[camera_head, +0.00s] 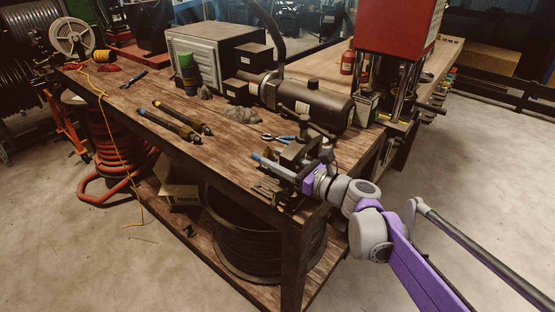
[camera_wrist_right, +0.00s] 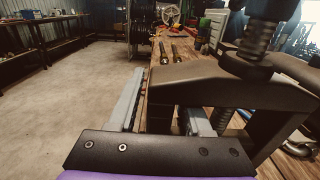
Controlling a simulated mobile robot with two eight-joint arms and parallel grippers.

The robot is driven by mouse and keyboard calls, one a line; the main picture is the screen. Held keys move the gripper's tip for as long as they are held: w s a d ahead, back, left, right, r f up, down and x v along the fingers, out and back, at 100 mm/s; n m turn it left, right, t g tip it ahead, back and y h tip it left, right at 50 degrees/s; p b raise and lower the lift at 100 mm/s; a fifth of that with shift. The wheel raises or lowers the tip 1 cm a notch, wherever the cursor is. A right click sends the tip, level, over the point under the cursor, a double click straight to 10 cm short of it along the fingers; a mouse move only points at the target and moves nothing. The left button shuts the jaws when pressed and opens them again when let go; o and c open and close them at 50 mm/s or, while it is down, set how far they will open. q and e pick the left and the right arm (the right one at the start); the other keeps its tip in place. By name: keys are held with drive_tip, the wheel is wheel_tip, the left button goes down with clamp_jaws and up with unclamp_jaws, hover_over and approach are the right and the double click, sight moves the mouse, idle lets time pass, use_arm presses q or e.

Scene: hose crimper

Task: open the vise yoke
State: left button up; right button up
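The vise sits at the near right corner of the wooden workbench in the head view. Its dark yoke (camera_head: 301,154) is partly hidden by my right arm. In the right wrist view the yoke (camera_wrist_right: 225,88) is a dark arched frame with a threaded screw (camera_wrist_right: 258,38) at the top. My right gripper (camera_head: 262,163) is at the yoke, and its grey-blue fingers also show in the wrist view (camera_wrist_right: 163,105). The fingers are apart, one on each side of the yoke's near leg. Whether they touch it I cannot tell. My left gripper is in neither view.
Blue-handled pliers (camera_head: 278,138) lie just behind the vise. A dark motor-like cylinder (camera_head: 314,105) stands behind them, and a red press (camera_head: 397,28) rises at the back right. Two hose pieces (camera_head: 176,121) lie on the bench's left part, with bare wood around them.

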clamp_jaws()
idle(1.2)
